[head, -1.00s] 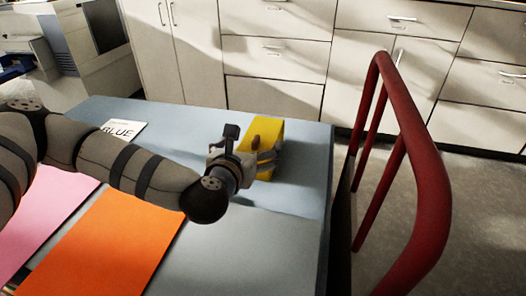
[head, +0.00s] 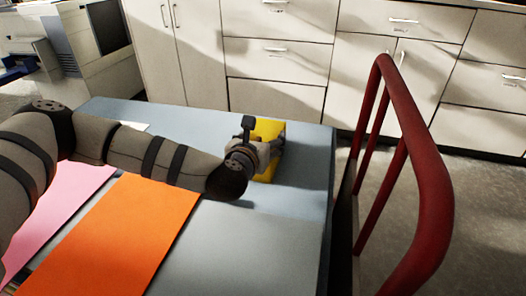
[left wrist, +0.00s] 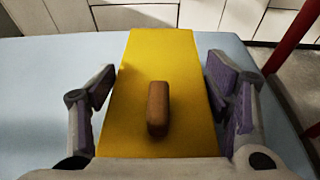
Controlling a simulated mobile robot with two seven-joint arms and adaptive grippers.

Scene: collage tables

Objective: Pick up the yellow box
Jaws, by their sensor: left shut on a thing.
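The yellow box (head: 270,129) is at the far right part of the grey-blue table (head: 300,190). My left gripper (head: 268,152) is around it and hides much of its near side. In the left wrist view the yellow box (left wrist: 150,55) lies between the two purple-padded fingers, with a brown rounded block (left wrist: 158,108) on its upper face. My left gripper (left wrist: 162,85) is shut on the box there. I cannot tell whether the box is touching the table. My right gripper is not in view.
An orange sheet (head: 125,235) and a pink sheet (head: 60,205) lie on the near left of the table. A red rail (head: 415,150) rises beyond its right edge. White cabinets (head: 275,60) stand behind. The table's near right part is clear.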

